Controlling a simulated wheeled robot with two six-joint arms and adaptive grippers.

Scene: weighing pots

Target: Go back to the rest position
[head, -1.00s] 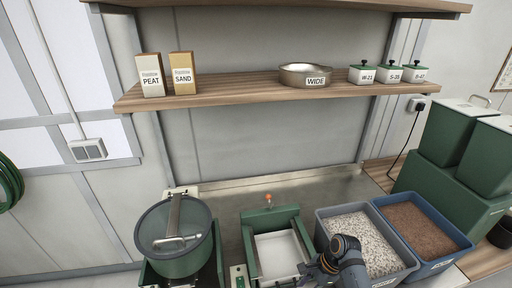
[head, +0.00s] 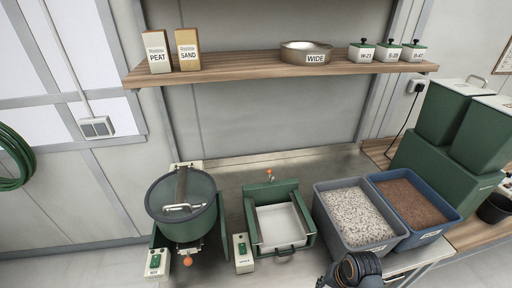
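What seems to be my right arm's wrist shows at the bottom edge of the head view, right of centre, in front of the grey bin. A small dark part of my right gripper (head: 322,282) shows beside it, cut off by the frame edge. Its fingers are hidden, so I cannot tell whether it is open or holds anything. My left gripper is not in view.
A green drum mixer (head: 182,210) stands left, beside a green tray station (head: 256,191) with a pale tray (head: 281,225). A grey bin (head: 322,207) of pale gravel and a blue bin (head: 452,212) of brown soil stand right. A wooden shelf (head: 240,69) runs above.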

